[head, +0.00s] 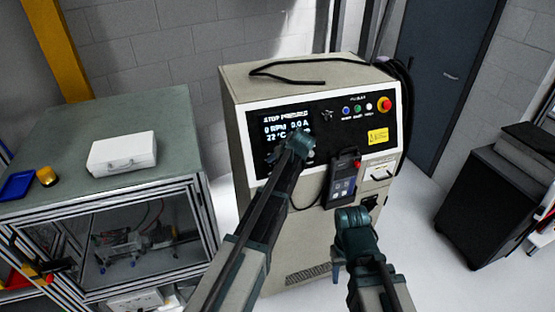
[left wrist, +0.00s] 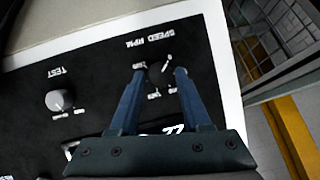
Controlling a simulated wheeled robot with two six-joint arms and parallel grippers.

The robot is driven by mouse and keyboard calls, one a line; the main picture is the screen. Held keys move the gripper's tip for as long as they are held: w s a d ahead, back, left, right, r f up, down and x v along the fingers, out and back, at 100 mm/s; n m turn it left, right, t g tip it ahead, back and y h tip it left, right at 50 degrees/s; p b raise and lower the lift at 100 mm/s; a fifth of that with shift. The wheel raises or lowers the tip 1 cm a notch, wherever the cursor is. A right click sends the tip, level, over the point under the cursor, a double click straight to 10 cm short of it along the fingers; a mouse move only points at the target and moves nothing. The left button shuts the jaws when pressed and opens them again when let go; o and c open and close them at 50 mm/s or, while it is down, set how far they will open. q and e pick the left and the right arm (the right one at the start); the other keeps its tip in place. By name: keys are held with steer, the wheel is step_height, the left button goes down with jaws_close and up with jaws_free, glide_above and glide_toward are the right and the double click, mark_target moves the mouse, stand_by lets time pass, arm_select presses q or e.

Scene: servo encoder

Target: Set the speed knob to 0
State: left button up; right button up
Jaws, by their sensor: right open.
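The speed knob (left wrist: 158,74) is a small dark dial under the upside-down "SPEED RPM" label in the left wrist view. Numbers ring it, with a 0 near its upper right; its pointer is too dark to read. My left gripper (left wrist: 160,72) has its two blue fingers apart, one on each side of the knob, with no clear contact. In the head view my left gripper (head: 299,143) is in front of the cabinet's black panel (head: 335,108) and hides the knob. The display (head: 285,126) reads "0 RPM". My right gripper (head: 352,218) is open and empty, low before the cabinet.
A grey TEST knob (left wrist: 60,100) is beside the speed knob. A red emergency button (head: 384,103) and a hanging handheld box (head: 342,182) are to the right. A bench with a white case (head: 122,153) stands at left, a dark cabinet (head: 495,195) at right.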

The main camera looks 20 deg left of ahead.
arm_select(q)
steer(key=shift+o, duration=1.4)
steer(key=p+v, duration=0.5)
steer(key=v, duration=0.2)
steer(key=shift+r+p, duration=0.25)
steer(key=shift+p, duration=0.1)
steer(key=shift+s+d, duration=0.1)
